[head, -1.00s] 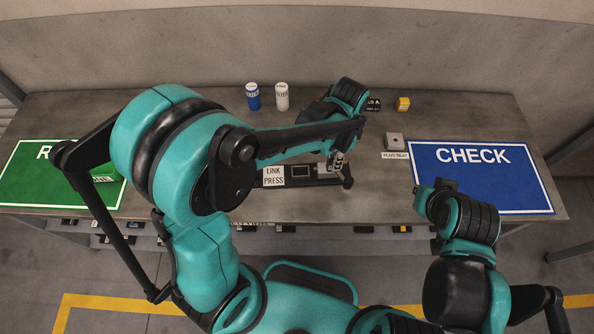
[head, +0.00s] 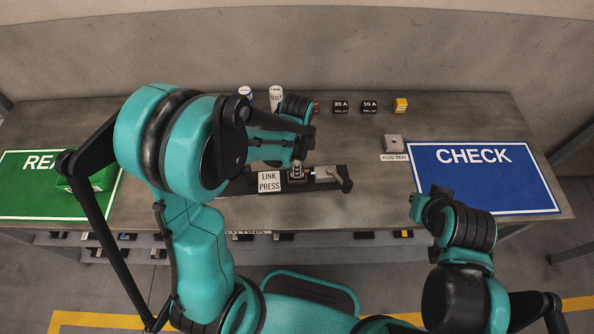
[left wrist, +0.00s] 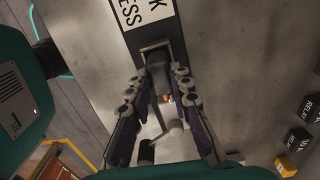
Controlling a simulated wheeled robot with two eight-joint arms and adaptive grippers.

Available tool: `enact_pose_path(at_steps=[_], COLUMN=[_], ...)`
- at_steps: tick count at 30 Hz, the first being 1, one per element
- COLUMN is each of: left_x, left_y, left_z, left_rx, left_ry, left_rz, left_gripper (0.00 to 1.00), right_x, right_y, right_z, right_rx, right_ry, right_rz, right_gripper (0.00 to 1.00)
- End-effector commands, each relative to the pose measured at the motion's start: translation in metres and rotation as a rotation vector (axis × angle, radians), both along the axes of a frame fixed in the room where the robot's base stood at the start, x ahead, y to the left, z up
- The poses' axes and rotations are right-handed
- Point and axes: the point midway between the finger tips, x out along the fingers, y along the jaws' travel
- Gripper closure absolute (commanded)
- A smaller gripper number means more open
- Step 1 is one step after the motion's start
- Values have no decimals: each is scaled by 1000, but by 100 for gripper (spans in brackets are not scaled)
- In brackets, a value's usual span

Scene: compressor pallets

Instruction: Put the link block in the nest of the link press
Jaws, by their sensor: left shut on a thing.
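The link press (head: 328,178) is a dark bar with a white label and a lever at its right end. My left gripper (head: 298,166) points down over its nest (left wrist: 150,46), just right of the label. In the left wrist view my left gripper (left wrist: 157,78) has its fingers close about a dark piece between them, apparently the link block (left wrist: 156,72). The fingers hide most of it, so I cannot tell whether it sits in the nest or just above. My right gripper (head: 430,194) hangs at the table's front, near the blue mat; its jaws are unclear.
The blue CHECK mat (head: 485,178) lies at right, the green mat (head: 30,205) at left. A plug seat (head: 393,143), two black relays (head: 341,107) (head: 369,107), a yellow block (head: 401,105) and two cans (head: 276,98) stand behind the press. Table between press and plug seat is clear.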

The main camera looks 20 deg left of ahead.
Motion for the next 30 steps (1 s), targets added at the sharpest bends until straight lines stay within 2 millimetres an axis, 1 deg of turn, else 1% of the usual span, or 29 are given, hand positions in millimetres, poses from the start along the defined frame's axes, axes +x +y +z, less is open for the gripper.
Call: enact_pose_path(at_steps=[1,3,10,14,15,17,18,26,29,30], left_x=[0,0,0,0,0,0,0,0,0,0], left_y=[0,0,0,0,0,0,0,0,0,0], left_z=[-13,-20,-19,-23,-24,-23,-22,-22,-17,-13], left_rx=[0,0,0,0,0,0,0,0,0,0], left_ry=[0,0,0,0,0,0,0,0,0,0], left_rz=[0,0,0,0,0,0,0,1,1,1], left_gripper=[100,100,100,100,77,62,59,59,59,59], right_x=[0,0,0,0,0,0,0,0,0,0], right_y=[0,0,0,0,0,0,0,0,0,0], right_z=[-7,-10,-9,-12,-13,-12,-12,-11,-7,-5], right_rx=[0,0,0,0,0,0,0,0,0,0], right_ry=[0,0,0,0,0,0,0,0,0,0], right_rz=[0,0,0,0,0,0,0,0,0,0], right_gripper=[100,100,100,100,100,100,100,100,100,100])
